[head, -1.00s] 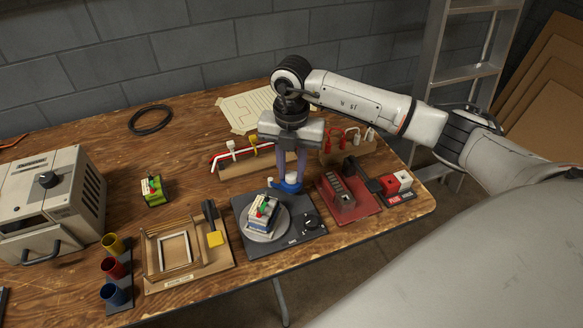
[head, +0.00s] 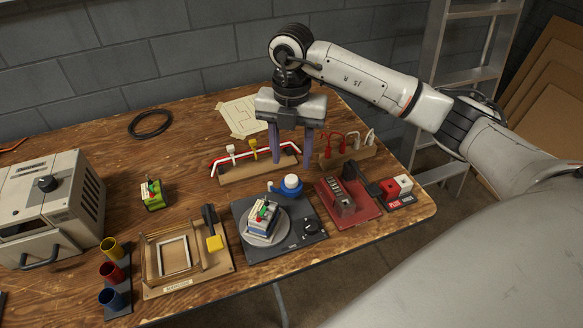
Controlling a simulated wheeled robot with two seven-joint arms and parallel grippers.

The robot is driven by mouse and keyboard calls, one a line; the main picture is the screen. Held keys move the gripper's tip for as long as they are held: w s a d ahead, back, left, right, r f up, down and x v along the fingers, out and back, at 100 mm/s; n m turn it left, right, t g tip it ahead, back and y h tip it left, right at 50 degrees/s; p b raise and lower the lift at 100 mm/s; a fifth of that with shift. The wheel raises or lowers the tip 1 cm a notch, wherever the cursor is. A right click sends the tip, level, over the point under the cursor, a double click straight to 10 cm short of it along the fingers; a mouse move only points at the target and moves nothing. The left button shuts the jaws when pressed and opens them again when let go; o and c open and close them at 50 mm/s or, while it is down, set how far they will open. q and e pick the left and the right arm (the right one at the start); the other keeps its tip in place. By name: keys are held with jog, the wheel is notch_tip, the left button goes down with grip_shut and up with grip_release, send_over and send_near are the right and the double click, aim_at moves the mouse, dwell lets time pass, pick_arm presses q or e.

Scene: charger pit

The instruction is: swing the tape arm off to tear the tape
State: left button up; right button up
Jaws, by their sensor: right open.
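The tape arm appears to be the blue piece (head: 287,190) with a white roll (head: 291,182) on it, at the back edge of a dark base plate (head: 284,241). On the plate's round turntable (head: 265,229) sits a small block (head: 263,216) with a white and blue body and green and red parts on top. Whether tape runs from the roll to the block is too small to tell. My right gripper (head: 289,160) points down, open and empty, above and behind the blue piece and apart from it. My left gripper is not in view.
A red fixture (head: 350,210) and a red-and-white block (head: 397,188) stand to the right. A wooden frame jig (head: 152,287) and coloured cups (head: 112,272) stand to the left.

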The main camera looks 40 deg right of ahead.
notch_tip(320, 180, up, 4)
jog(key=shift+r, duration=0.1)
dwell(0.6)
